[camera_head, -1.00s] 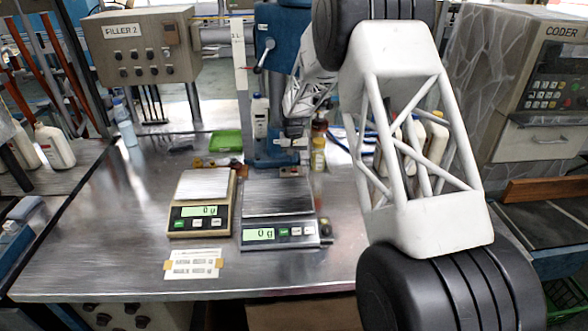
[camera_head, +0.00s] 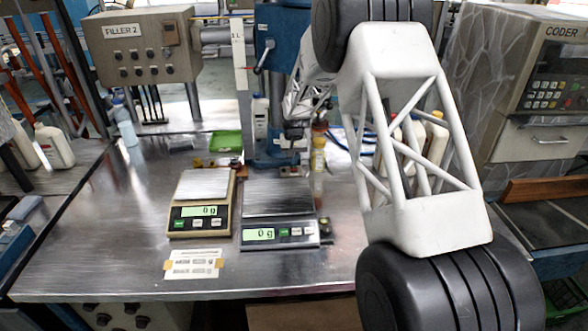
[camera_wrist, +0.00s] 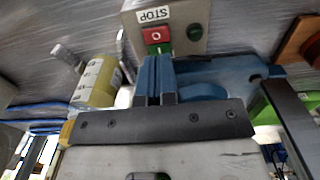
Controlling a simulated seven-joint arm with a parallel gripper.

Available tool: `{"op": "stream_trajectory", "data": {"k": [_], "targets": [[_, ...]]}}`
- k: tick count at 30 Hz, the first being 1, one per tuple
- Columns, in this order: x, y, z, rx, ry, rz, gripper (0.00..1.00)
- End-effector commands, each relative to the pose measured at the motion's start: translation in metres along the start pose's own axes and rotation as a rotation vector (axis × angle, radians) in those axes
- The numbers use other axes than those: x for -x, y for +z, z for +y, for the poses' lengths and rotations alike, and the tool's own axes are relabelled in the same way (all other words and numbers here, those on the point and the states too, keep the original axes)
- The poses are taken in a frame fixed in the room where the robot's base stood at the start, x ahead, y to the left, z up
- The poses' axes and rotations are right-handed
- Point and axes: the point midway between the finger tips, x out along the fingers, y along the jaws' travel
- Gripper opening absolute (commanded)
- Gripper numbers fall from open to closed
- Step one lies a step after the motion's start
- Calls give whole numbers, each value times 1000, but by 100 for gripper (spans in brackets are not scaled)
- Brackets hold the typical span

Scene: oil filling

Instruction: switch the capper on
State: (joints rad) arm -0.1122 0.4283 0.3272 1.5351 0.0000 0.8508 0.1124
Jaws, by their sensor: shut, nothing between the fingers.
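The blue capper stand (camera_head: 268,100) rises at the back of the steel table, with a white bottle (camera_head: 260,116) at it. A beige switch box (camera_wrist: 187,17) with a STOP label shows at the top of the wrist view. It carries a red O button (camera_wrist: 155,34), a green button (camera_wrist: 157,48) below it, and a dark round knob (camera_wrist: 194,32) at the right. My gripper (camera_wrist: 158,60) is shut and empty, its fingertips just below the green button in the picture. I cannot tell whether they touch it. In the head view my gripper (camera_head: 294,132) is beside the stand, partly hidden.
Two scales, a tan one (camera_head: 203,205) and a grey one (camera_head: 279,215), stand in front. A green tray (camera_head: 225,141) lies behind.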

Motion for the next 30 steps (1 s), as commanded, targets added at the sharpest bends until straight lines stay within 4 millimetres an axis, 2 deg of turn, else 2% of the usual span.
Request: {"op": "stream_trajectory", "data": {"k": [30], "targets": [[-11,0,0,0,0,-1,0]]}}
